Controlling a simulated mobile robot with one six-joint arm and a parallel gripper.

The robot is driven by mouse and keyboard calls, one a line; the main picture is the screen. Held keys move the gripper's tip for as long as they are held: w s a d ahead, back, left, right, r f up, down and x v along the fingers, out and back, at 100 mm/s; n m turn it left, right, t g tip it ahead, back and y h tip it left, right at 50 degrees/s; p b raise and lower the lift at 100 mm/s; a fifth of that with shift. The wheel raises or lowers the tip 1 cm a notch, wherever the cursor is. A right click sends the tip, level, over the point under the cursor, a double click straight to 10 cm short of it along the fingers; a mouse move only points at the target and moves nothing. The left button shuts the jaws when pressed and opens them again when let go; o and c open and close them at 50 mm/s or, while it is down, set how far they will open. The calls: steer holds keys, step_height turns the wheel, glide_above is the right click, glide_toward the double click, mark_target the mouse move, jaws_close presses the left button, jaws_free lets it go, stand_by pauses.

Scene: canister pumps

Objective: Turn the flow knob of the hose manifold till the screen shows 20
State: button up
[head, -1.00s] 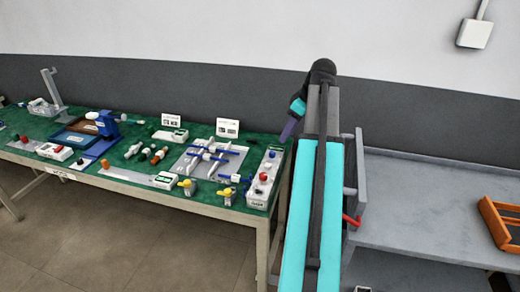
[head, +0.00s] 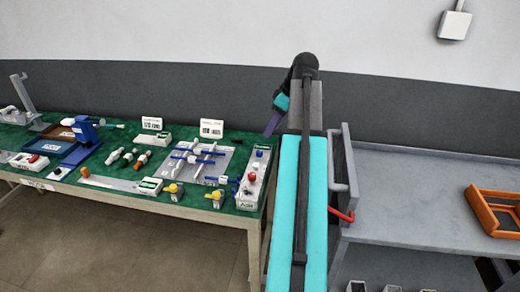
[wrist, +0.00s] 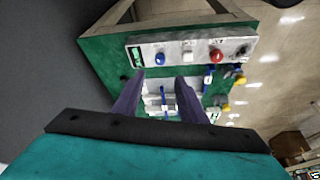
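I cannot tell for sure which is the hose manifold, and the screen's number is unreadable. My gripper (wrist: 160,76) is open and empty above the bench, apart from the unit; its purple fingers show in the head view (head: 272,123).
Several fittings, yellow-topped valves (head: 174,191) and sign cards (head: 212,128) crowd the green bench (head: 225,208). A grey table (head: 410,210) with an orange tray (head: 494,211) stands to the right of my arm. A wall runs behind.

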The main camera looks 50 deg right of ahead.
mark_target(260, 151)
steer(key=x, duration=1.2)
steer(key=shift+p, duration=0.3)
steer(key=shift+c, duration=0.2)
jaws_close()
